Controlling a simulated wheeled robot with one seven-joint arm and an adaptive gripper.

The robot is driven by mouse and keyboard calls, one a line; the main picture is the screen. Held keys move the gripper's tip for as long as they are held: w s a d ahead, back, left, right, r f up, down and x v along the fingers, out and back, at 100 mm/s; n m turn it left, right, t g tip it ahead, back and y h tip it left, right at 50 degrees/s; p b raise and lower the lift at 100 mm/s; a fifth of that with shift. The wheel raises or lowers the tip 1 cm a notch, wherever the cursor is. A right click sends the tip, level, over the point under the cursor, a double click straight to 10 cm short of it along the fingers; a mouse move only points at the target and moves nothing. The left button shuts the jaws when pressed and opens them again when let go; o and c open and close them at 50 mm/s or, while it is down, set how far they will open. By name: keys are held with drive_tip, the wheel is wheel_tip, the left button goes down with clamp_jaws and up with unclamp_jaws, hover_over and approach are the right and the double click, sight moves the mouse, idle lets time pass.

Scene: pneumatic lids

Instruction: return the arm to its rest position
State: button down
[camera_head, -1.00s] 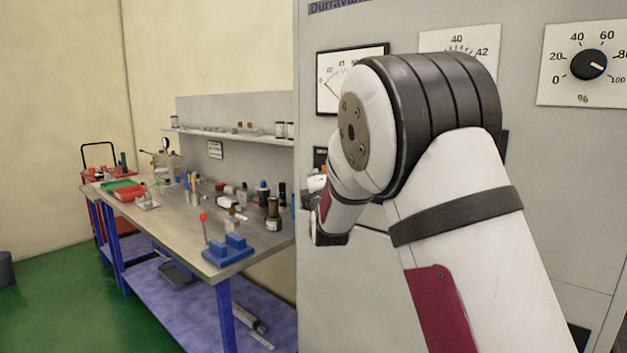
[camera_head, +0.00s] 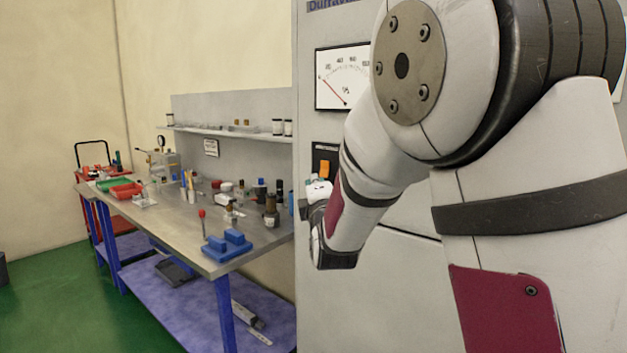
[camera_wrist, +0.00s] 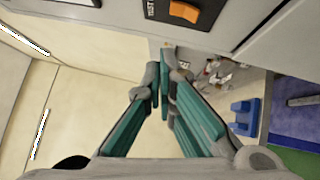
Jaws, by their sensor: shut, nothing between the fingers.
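My arm fills the right of the head view, with its elbow high and its forearm reaching down and left in front of the grey cabinet (camera_head: 390,285). In the wrist view my gripper (camera_wrist: 163,72) has its green-sided fingers shut at the tips with nothing between them. In the head view the fingers are hidden behind my wrist. The cabinet front, with an orange rocker switch (camera_wrist: 185,11) on a black plate, lies along the top of the wrist view, apart from the fingertips. That switch also shows in the head view (camera_head: 325,169).
A metal workbench (camera_head: 165,222) with blue legs stands left of the cabinet. It carries a blue block fixture (camera_head: 228,246), bottles and bins. A red cart (camera_head: 92,172) stands beyond it. A dial gauge (camera_head: 342,78) is on the cabinet.

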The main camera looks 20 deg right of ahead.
drive_tip(key=shift+s, duration=0.3)
drive_tip(key=s+f+m+g+y, duration=0.1)
drive_tip(key=s+f+m+g, duration=0.2)
drive_tip(key=s, duration=1.1)
drive_tip(key=s+f+m+g+y, duration=0.1)
drive_tip(key=s+f+m+g, duration=0.3)
drive_tip(key=s, duration=1)
drive_tip(key=s+f+m+g, duration=0.4)
drive_tip(key=s+m+g, duration=0.4)
drive_tip(key=s+m, duration=0.3)
drive_tip(key=s, duration=0.4)
drive_tip(key=shift+a+g+y, duration=0.3)
drive_tip(key=shift+a+y, duration=0.05)
drive_tip(key=shift+y, duration=0.05)
